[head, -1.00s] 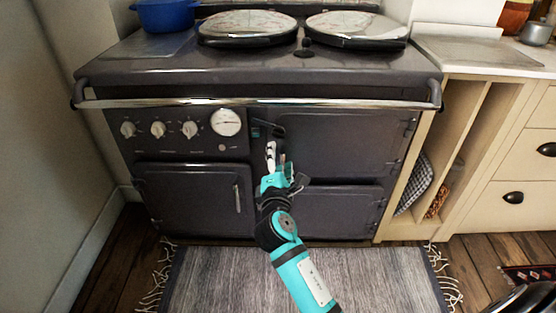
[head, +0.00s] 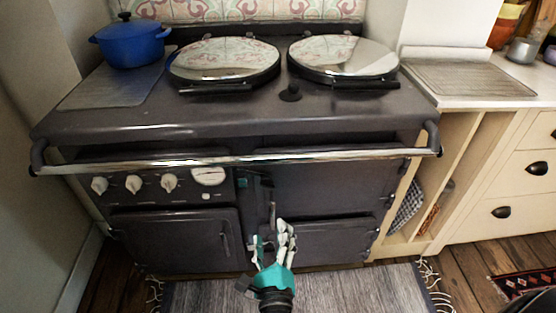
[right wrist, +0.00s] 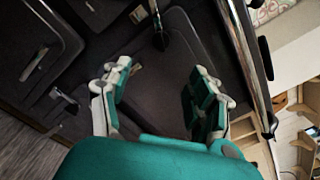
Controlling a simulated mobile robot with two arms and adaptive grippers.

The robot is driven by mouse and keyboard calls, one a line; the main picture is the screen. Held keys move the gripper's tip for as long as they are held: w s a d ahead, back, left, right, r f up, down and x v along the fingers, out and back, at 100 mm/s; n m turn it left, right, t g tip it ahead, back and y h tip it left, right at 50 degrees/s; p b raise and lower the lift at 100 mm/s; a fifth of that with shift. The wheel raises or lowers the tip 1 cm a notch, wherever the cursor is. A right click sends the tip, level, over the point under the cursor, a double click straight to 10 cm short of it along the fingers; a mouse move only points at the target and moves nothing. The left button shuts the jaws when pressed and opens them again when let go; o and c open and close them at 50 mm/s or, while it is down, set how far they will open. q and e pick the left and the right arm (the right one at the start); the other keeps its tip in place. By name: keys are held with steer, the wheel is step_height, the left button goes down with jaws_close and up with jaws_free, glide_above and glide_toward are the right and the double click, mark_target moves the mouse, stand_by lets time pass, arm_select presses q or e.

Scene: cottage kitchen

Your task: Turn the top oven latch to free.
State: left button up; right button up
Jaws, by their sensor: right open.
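The top oven door (head: 325,185) is the dark grey upper right door of the range, below the steel rail. Its dark latch (head: 268,184) sits by the door's left edge, partly shadowed; its exact angle is hard to tell. In the right wrist view the latch (right wrist: 158,32) shows ahead of the fingers, near the top of the picture. My right gripper (head: 272,242) is open, with pale fingers and a teal body, below the latch and in front of the lower door. In the right wrist view the fingers (right wrist: 160,95) are apart with nothing between them. My left gripper is out of view.
The steel rail (head: 235,158) runs across the range front above the doors. Control knobs (head: 135,183) and a lower left door (head: 170,240) are to the left. A blue pot (head: 130,45) and two lidded hotplates are on top. A rug (head: 345,290) lies in front.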

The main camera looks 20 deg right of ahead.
steer(key=n+b, duration=0.1)
glide_toward(267, 183)
steer(key=x, duration=0.6)
steer(key=f+x, duration=0.1)
steer(key=x, duration=0.2)
steer(key=shift+d, duration=0.1)
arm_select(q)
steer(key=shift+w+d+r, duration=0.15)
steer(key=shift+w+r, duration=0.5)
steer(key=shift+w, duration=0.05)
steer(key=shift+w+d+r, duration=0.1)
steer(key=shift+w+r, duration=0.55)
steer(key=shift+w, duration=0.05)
arm_select(e)
steer(key=shift+x, duration=0.75)
steer(key=shift+r, duration=0.1)
steer(key=shift+c, duration=0.3)
jaws_close()
